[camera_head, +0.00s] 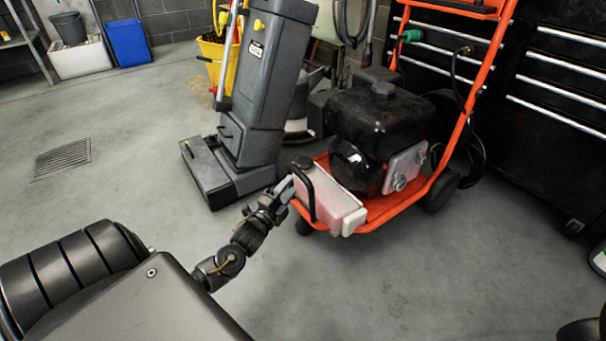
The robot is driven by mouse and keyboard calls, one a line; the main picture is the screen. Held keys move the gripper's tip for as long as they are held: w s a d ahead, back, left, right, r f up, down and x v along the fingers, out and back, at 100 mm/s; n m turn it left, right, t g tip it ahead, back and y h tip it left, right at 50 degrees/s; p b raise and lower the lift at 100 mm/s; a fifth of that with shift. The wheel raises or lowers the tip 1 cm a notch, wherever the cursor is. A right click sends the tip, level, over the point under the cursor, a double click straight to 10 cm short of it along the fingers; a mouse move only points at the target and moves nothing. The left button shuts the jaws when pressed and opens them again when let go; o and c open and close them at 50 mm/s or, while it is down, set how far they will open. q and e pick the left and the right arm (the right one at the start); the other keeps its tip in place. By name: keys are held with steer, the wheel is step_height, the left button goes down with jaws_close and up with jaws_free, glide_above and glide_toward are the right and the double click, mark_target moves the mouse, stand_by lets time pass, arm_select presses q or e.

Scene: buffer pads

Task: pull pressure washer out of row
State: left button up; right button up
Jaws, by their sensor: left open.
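The pressure washer (380,130) has an orange frame, a black engine and a pale tank (335,205) at its front. It stands upright on its wheels at centre right, beside a grey floor machine. A black handle (304,190) sits at the tank's left end. My left gripper (286,191) is open at that handle, its fingers close to the tank's left side. I cannot tell whether the fingers touch the handle or surround it. My right gripper is not in view; only a dark piece shows at the lower right edge.
The grey floor machine (262,90) stands close on the washer's left. Black drawer cabinets (555,110) stand behind and right. A yellow bucket (215,60) is at the back. A floor drain (62,159) lies at left. The floor in front (420,270) is clear.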

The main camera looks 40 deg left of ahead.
mark_target(301, 174)
arm_select(q)
steer(key=b+x, duration=0.1)
steer(key=x, duration=0.2)
steer(key=b+x, duration=0.2)
steer(key=x, duration=0.2)
steer(key=shift+w+f, duration=0.15)
steer(key=shift+f, duration=0.05)
steer(key=shift+w+r+b, duration=0.3)
steer(key=shift+w+b, duration=0.1)
steer(key=shift+w, duration=0.2)
jaws_close()
